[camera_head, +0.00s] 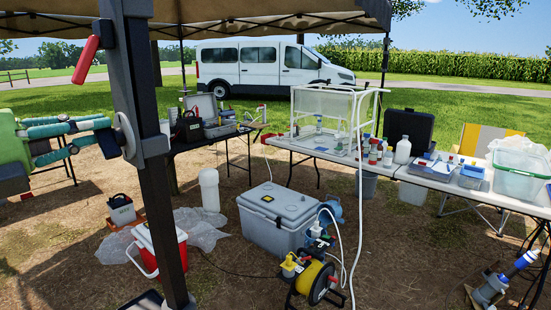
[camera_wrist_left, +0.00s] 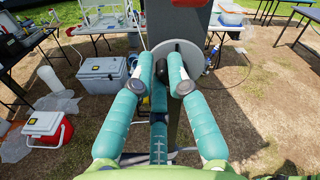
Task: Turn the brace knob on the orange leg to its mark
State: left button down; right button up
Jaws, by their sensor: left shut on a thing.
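A dark grey canopy leg (camera_head: 158,205) rises close in front at the left; I see no orange on it. A round grey disc (camera_head: 127,137) sits on its side and also shows in the wrist view (camera_wrist_left: 197,64). A dark knob (camera_wrist_left: 161,75) lies at the disc's middle, between the teal fingers. My left gripper (camera_head: 114,130) has a green body and comes in from the left. Its fingertips (camera_wrist_left: 160,58) are closed around the knob, which they partly hide. I cannot make out a mark. My right gripper is not in view.
A red lever (camera_head: 86,60) sticks out of the leg above the gripper. A red cooler (camera_head: 160,250) stands by the leg's foot. A grey cooler (camera_head: 279,218), a cable reel (camera_head: 316,281) and laden tables (camera_head: 340,157) stand to the right.

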pick_arm(q)
jog(key=m, duration=0.2)
jog(key=r+m, duration=0.1)
jog(key=shift+s+d+m, duration=0.15)
jog(key=shift+s+m, duration=0.1)
jog(key=shift+m, duration=0.15)
jog(key=shift+f, duration=0.1)
jog(key=shift+d+m, duration=0.1)
jog(key=shift+m, duration=0.6)
jog(key=c, duration=1.2)
grip_release()
jog(key=shift+s, duration=0.1)
jog(key=shift+c, duration=0.2)
jog(key=shift+d, duration=0.1)
